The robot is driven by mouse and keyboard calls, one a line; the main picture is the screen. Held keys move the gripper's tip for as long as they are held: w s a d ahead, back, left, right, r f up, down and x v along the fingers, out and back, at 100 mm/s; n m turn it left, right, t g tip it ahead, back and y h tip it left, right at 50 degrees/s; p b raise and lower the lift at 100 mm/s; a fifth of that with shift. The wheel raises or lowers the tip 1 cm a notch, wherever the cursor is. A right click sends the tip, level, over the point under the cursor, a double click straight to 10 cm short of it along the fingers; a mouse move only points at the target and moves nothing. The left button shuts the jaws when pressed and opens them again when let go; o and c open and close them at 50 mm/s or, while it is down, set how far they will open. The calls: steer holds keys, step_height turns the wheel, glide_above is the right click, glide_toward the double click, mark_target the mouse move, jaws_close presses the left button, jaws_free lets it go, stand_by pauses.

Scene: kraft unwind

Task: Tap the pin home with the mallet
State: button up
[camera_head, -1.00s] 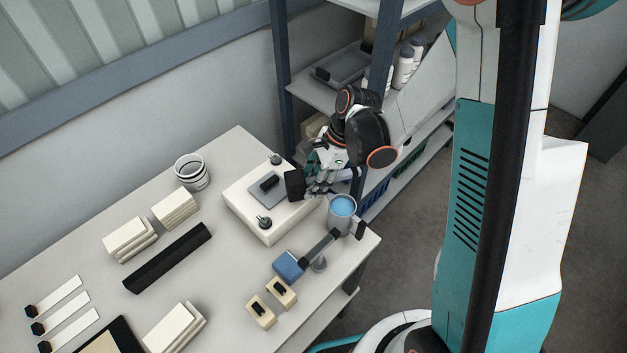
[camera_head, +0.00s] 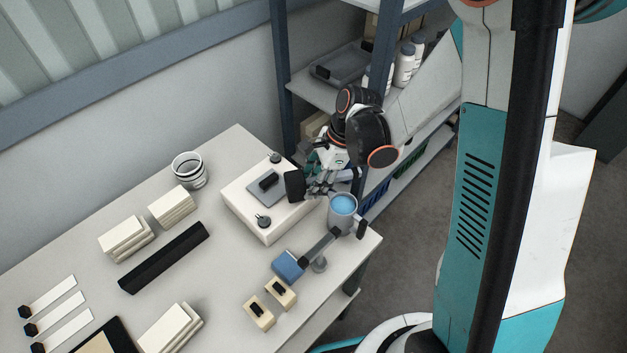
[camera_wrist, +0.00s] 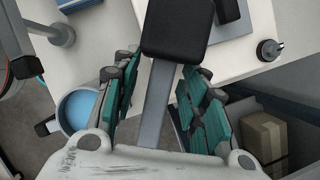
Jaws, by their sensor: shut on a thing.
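My gripper (camera_head: 321,187) is at the right end of a white block (camera_head: 285,217) on the table. In the wrist view my gripper (camera_wrist: 160,97) is shut on the grey handle of a mallet (camera_wrist: 160,108), whose black head (camera_wrist: 177,30) points away from the palm. In the head view the black mallet head (camera_head: 294,186) is at the block's right side; I cannot tell whether it touches. A grey plate with a black piece (camera_head: 269,180) lies on the block, with round dark knobs (camera_head: 263,221) near its corners. I cannot make out which part is the pin.
A mug with blue inside (camera_head: 343,205) stands close below my gripper. A blue block with a dark bar (camera_head: 287,265) and small tan blocks (camera_head: 259,313) are nearby. A long black bar (camera_head: 164,258) and pale stacks lie left. Shelving (camera_head: 300,85) stands behind.

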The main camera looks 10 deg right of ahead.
steer(key=shift+r, duration=0.2)
steer(key=shift+r+p, duration=1.1)
steer(key=shift+r, duration=0.35)
steer(key=shift+f, duration=0.15)
step_height(320, 180, down, 4)
steer(key=b, duration=0.4)
steer(key=shift+r, duration=0.3)
steer(key=shift+r+p, duration=0.15)
steer(key=shift+p, duration=0.2)
